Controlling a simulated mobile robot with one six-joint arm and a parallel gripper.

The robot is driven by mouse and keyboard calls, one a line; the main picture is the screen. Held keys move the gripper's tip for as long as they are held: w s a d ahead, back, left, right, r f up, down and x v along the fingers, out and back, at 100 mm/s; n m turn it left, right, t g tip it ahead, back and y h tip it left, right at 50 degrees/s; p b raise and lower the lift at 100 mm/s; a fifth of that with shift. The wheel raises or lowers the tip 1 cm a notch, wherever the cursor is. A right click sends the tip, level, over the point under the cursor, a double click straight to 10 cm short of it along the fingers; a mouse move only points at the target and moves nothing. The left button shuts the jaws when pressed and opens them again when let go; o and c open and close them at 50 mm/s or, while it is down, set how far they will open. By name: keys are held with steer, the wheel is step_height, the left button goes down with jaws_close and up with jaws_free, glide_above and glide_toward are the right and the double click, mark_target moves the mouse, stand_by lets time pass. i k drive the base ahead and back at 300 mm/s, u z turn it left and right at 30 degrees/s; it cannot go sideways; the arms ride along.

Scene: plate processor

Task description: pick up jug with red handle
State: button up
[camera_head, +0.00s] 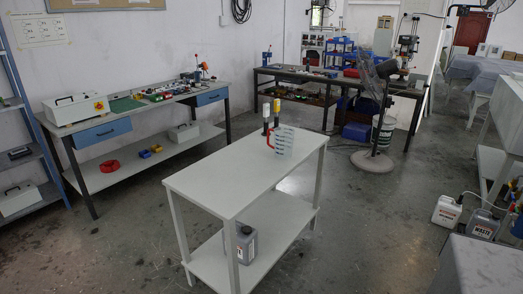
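The jug with the red handle (284,143) stands upright on the top of a white two-tier table (220,177), near its far right end. Its body is clear and pale with horizontal bands, and its red handle is on the left side. No gripper of mine shows in this view, so its state and its distance from the jug cannot be seen.
Two black items with yellow parts (266,118) stand close behind the jug. A grey canister (246,245) sits on the table's lower shelf. A pedestal fan (374,158) stands behind right. White and grey canisters (446,212) stand at right. Floor around the table is largely clear.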

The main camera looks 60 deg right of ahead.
mark_target(283, 136)
steer(key=z, duration=0.4)
steer(key=k, duration=0.2)
steer(key=u, duration=1.75)
steer(key=k, duration=2.05)
steer(key=z, duration=1.1)
